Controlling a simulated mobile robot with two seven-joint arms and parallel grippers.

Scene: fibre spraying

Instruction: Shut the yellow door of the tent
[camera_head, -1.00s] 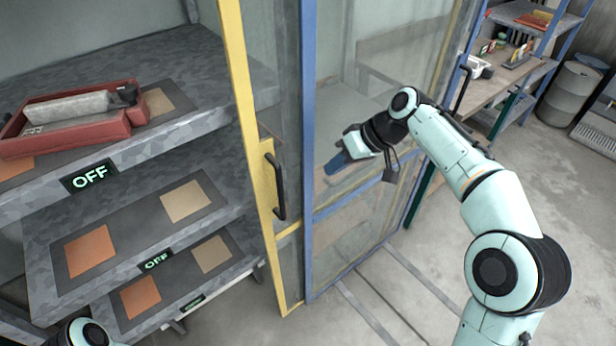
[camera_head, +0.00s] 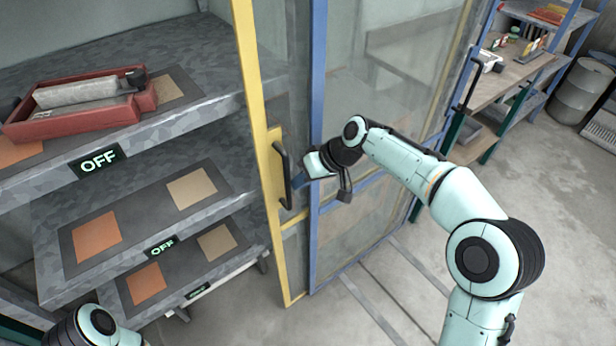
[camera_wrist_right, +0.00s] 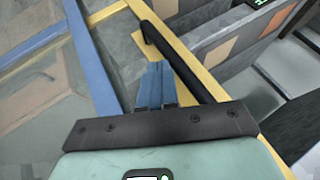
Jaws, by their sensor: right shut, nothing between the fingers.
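The yellow-framed door (camera_head: 248,60) of the tent stands at the centre of the head view, with glass in it and a black bar handle (camera_head: 287,172). It overlaps the blue-framed panel (camera_head: 318,80). The yellow frame also shows in the right wrist view (camera_wrist_right: 232,103), with the handle (camera_wrist_right: 180,60) running diagonally. My right gripper (camera_head: 299,183) has its blue fingers together and empty, just right of the handle. In the right wrist view the fingers (camera_wrist_right: 155,82) lie close beside the handle; I cannot tell whether they touch it. My left gripper is out of view.
Left of the door, the opening shows grey shelves (camera_head: 50,235) with orange and tan squares and OFF displays. A red tray (camera_head: 70,125) sits on the upper shelf. A workbench (camera_head: 500,85) and barrel (camera_head: 577,92) stand at right. Floor in front is clear.

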